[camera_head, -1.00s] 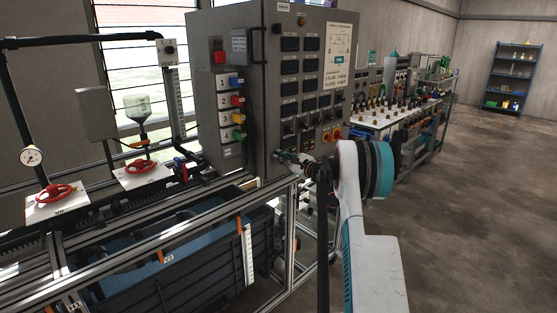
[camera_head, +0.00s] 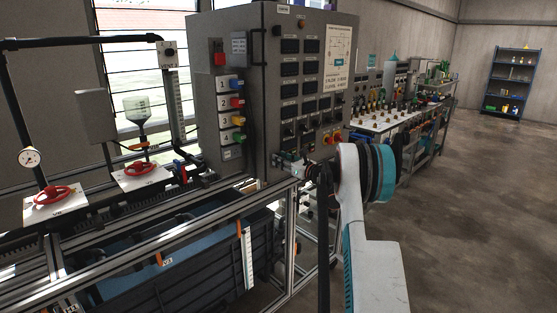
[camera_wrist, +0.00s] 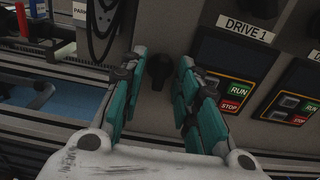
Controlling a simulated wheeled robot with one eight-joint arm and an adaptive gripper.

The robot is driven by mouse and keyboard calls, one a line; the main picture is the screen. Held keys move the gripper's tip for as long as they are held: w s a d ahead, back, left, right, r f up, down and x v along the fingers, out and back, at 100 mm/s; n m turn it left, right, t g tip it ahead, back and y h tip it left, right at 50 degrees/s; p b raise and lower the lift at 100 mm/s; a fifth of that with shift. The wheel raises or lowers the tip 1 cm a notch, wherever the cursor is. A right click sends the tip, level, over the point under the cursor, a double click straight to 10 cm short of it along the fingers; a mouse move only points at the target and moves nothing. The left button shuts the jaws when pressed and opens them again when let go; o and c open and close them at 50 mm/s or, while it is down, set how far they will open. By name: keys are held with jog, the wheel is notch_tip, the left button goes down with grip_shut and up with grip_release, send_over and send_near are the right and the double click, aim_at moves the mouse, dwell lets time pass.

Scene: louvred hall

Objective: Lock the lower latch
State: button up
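The lower latch (camera_wrist: 159,72) shows in the wrist view as a small black knob on the grey cabinet's face. It stands between my two teal fingers, with a visible gap on each side. My gripper (camera_wrist: 158,88) is open and faces the panel. In the head view my gripper (camera_head: 288,166) is at the cabinet's lower front edge. The grey control cabinet (camera_head: 225,20) stands on an aluminium frame. The latch cannot be made out in the head view, where my gripper and arm are in front of that area.
Drive panels with RUN and STOP buttons (camera_wrist: 238,90) lie close to the right of my fingers. Black cables (camera_wrist: 100,35) hang at the left. A frame rail (camera_head: 200,235) runs below the cabinet. Open floor (camera_head: 460,210) lies to the right.

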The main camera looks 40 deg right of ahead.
dwell(0.3)
jog(key=s, duration=0.7)
jog(key=shift+d+b, duration=0.25)
jog(key=shift+b, duration=0.1)
